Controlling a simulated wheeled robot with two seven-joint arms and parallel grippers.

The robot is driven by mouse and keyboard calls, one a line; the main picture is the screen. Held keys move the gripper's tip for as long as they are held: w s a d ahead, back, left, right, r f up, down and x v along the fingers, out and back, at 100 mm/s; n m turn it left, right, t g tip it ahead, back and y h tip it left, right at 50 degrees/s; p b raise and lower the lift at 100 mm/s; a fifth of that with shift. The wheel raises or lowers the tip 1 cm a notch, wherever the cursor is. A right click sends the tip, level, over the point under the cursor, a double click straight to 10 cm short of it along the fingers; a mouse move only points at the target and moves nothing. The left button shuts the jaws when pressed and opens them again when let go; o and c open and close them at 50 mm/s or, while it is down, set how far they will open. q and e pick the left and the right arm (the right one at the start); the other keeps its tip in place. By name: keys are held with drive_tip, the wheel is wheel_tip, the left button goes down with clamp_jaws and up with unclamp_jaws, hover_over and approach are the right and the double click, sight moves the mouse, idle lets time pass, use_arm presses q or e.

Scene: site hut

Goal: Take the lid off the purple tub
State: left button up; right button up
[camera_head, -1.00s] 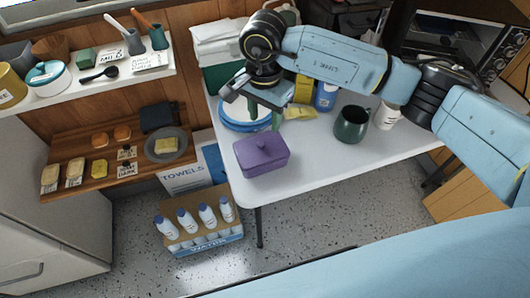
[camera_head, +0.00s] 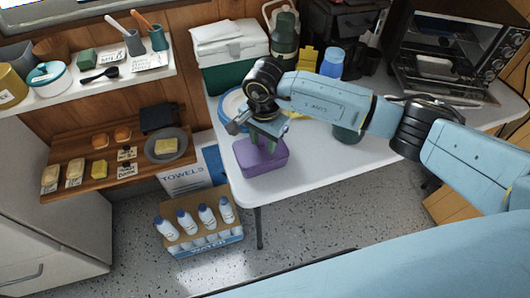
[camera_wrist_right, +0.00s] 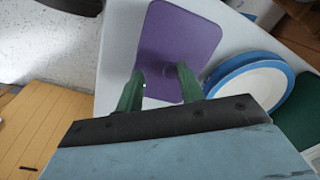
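The purple tub (camera_head: 264,168) stands near the left front edge of the white table with its lid (camera_wrist_right: 177,35) on. My right gripper (camera_head: 266,147) is directly over the lid, pointing down. In the right wrist view the green fingers of the right gripper (camera_wrist_right: 160,80) are apart, with the purple lid showing between and beyond them. I cannot tell whether the fingers touch the lid. My left gripper is not in view.
Stacked blue-rimmed plates (camera_wrist_right: 253,85) lie just behind the tub. A green and white cooler (camera_head: 232,65), a blue bottle (camera_head: 331,62) and a toaster oven (camera_head: 440,70) stand at the back. A dark green mug (camera_head: 346,134) is partly behind my arm. The table front is clear.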

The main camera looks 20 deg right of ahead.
sight(264, 152)
drive_tip(key=shift+s+d+f+g, duration=0.1)
drive_tip(key=shift+s+f+g, duration=0.05)
drive_tip(key=shift+f, duration=0.4)
drive_tip(key=shift+s+d+f+g, duration=0.1)
drive_tip(key=shift+s+f+g, duration=0.05)
drive_tip(key=shift+f, duration=0.35)
clamp_jaws()
drive_tip(key=shift+d, duration=0.1)
wheel_tip(264, 152, up, 11)
drive_tip(key=shift+w+f+p, duration=0.2)
drive_tip(key=shift+p, duration=0.15)
drive_tip(key=c, duration=0.9)
unclamp_jaws()
drive_tip(key=shift+a, duration=0.2)
drive_tip(key=shift+c, duration=0.2)
drive_tip(key=o, duration=1.7)
